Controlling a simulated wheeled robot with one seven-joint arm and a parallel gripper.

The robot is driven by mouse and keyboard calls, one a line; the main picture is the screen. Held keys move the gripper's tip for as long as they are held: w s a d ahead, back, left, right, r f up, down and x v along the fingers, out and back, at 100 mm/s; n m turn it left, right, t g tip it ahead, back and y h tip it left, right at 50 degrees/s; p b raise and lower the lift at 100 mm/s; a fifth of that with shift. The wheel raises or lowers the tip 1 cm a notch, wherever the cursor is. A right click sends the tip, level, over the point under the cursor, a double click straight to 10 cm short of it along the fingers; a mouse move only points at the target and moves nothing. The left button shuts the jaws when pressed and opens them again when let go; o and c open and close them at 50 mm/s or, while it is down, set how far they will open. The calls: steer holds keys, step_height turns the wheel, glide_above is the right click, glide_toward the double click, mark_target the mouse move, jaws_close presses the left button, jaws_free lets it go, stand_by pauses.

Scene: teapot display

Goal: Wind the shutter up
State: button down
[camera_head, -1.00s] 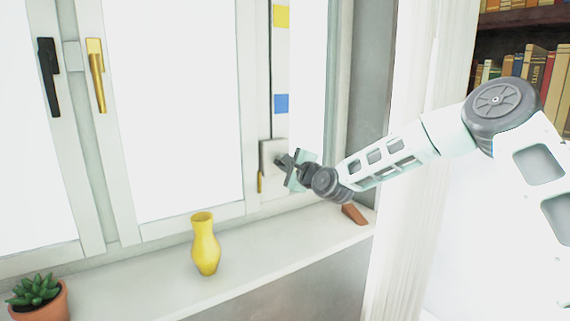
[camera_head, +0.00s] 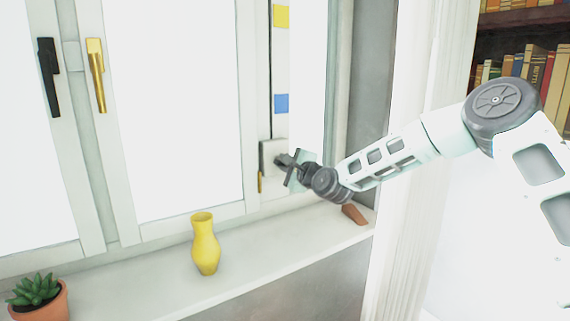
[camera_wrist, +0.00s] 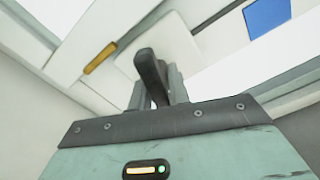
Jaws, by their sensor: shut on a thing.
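The shutter's winder shows as a pale grey square box (camera_head: 270,153) low on the window frame, left of my gripper. A gold handle-like piece (camera_head: 260,182) is just below it. The wrist view shows the box's pale plate (camera_wrist: 168,45) and the gold piece (camera_wrist: 101,58) beside it. My gripper (camera_head: 283,160) is at the front of the box, its dark fingers (camera_wrist: 158,82) shut on the winder's handle. The strip (camera_head: 281,60) above the box bears a yellow and a blue patch.
A yellow vase (camera_head: 205,245) and a potted succulent (camera_head: 38,298) stand on the white sill (camera_head: 150,287). A brown wedge-shaped object (camera_head: 354,213) lies on the sill under my wrist.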

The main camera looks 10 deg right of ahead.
steer(key=shift+f, duration=0.15)
steer(key=c, duration=1.3)
jaws_free()
steer(key=shift+c, duration=0.2)
steer(key=b+v, duration=0.1)
steer(key=v, duration=1.6)
steer(key=shift+s, duration=0.2)
